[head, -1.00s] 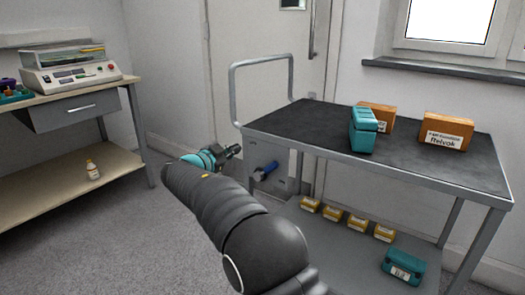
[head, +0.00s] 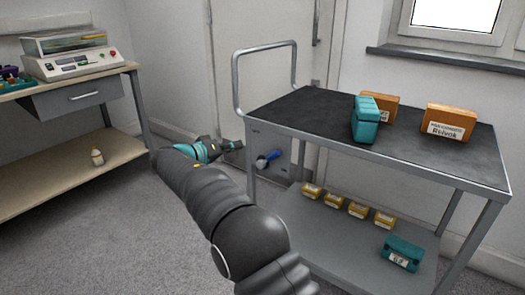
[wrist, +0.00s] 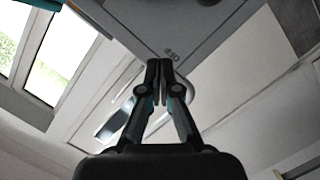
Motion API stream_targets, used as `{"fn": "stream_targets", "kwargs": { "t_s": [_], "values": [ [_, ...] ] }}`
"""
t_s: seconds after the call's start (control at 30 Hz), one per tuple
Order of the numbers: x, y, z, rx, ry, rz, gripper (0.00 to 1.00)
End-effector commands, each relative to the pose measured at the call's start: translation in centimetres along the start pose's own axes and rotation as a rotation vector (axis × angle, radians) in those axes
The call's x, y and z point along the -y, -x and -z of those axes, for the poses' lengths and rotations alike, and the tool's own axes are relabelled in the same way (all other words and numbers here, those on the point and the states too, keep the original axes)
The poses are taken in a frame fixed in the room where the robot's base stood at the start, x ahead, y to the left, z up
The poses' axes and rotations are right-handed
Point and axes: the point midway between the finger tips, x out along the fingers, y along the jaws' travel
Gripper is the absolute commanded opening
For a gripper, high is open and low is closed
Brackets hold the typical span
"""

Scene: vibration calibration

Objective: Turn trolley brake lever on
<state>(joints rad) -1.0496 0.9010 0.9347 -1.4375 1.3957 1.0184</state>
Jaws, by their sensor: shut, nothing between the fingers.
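The trolley (head: 340,167) stands on the right, with a black top and a grey frame. Its brake lever (head: 268,158) has a blue grip and sits on a grey panel at the left end, below the top. The grip slants up to the right. My gripper (head: 238,146) is just left of the lever in the head view, with a small gap in the picture; depth is hard to judge. In the wrist view my gripper's fingers (wrist: 158,66) are shut together and empty, before a grey panel (wrist: 185,20) marked OFF. I cannot make out the lever there.
Boxes (head: 449,122) and a teal case (head: 365,119) stand on the trolley top. Small yellow boxes (head: 335,202) and another teal case (head: 402,252) are on its lower shelf. A bench (head: 60,167) with an instrument (head: 80,57) stands left. Floor between is clear.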

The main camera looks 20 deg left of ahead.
Motion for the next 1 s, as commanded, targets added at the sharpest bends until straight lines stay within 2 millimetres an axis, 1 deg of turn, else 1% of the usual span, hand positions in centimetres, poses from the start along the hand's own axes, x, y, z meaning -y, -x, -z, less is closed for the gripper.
{"fn": "stream_targets", "kwargs": {
  "t_s": [0.17,0.27,0.5,0.73,1.0],
  "values": [
    [0.0,-1.3,0.0,0.001,0.009,-0.001,0.0],
    [-0.1,-2.8,0.0,0.001,0.008,-0.002,0.0],
    [-0.1,-7.0,0.1,0.001,0.007,-0.001,0.0],
    [-0.1,-10.2,0.1,0.0,0.007,-0.001,0.0],
    [-0.1,-10.6,-2.2,0.0,0.008,0.001,0.0]
  ]
}}
